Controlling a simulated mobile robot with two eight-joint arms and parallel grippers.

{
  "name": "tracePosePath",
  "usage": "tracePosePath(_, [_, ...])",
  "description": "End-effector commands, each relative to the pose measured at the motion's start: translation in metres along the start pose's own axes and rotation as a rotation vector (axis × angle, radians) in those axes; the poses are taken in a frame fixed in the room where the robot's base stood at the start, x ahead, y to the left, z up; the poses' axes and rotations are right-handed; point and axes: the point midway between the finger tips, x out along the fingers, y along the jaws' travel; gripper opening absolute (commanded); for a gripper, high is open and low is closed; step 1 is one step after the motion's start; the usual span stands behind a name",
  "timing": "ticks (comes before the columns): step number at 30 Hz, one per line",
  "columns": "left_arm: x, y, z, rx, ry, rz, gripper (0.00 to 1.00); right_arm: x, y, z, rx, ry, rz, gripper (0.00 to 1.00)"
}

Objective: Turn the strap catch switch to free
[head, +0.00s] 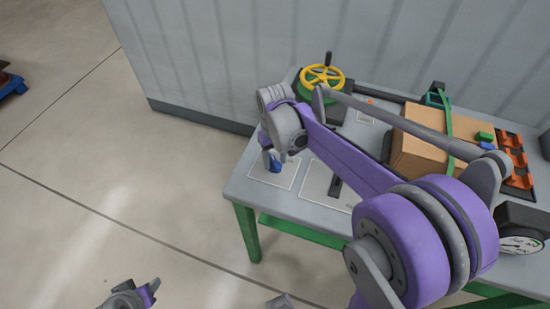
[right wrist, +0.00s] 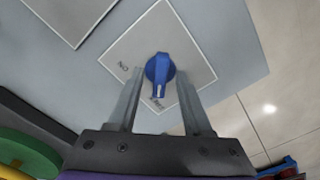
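The strap catch switch is a blue knob (right wrist: 159,72) on a pale square plate (right wrist: 190,42). A white mark on the knob points down towards a small label. The label at the left of the plate reads ON; the lower one is too small to read surely. My right gripper (right wrist: 160,95) is open, with one finger on each side of the knob and gaps showing. In the head view the knob (head: 275,166) is at the table's left end, beneath my right gripper (head: 270,156). A purple and grey part of my left arm shows at the bottom left; its fingers are unclear.
On the table (head: 240,188) are a yellow handwheel (head: 323,76), a cardboard box (head: 420,140) under a green strap (head: 449,125), an orange rack (head: 515,160) and a gauge (head: 520,245). A ribbed wall (head: 250,50) stands behind.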

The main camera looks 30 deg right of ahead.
Motion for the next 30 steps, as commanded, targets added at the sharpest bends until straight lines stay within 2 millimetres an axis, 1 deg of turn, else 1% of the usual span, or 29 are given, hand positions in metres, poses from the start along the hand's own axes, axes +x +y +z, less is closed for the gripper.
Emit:
tracePosePath(5, [0.000, 0.000, 0.000, 0.000, 0.000, 0.000, 0.50, -0.001, 0.000, 0.000, 0.000, 0.000, 0.000, 0.50])
tracePosePath(8, [-0.001, 0.000, -0.001, 0.000, 0.000, 0.000, 0.50, -0.007, 0.000, 0.000, 0.001, 0.000, 0.000, 0.50])
tracePosePath(11, [-0.002, 0.000, -0.002, 0.000, 0.001, 0.000, 0.50, -0.022, 0.000, 0.000, 0.001, 0.000, 0.000, 0.50])
tracePosePath(18, [-0.006, 0.000, -0.005, 0.000, 0.003, 0.000, 0.50, -0.072, 0.000, 0.000, 0.000, 0.000, 0.000, 0.50])
tracePosePath(21, [-0.007, 0.000, -0.006, 0.000, 0.004, 0.000, 0.50, -0.088, 0.000, 0.000, 0.000, 0.000, 0.000, 0.50])
tracePosePath(25, [-0.008, 0.000, -0.006, 0.000, 0.005, 0.000, 0.50, -0.102, 0.000, 0.000, 0.000, 0.000, 0.000, 0.50])
tracePosePath(30, [-0.008, 0.000, -0.007, 0.000, 0.005, 0.000, 0.50, -0.108, 0.000, 0.000, 0.000, 0.000, 0.000, 0.50])
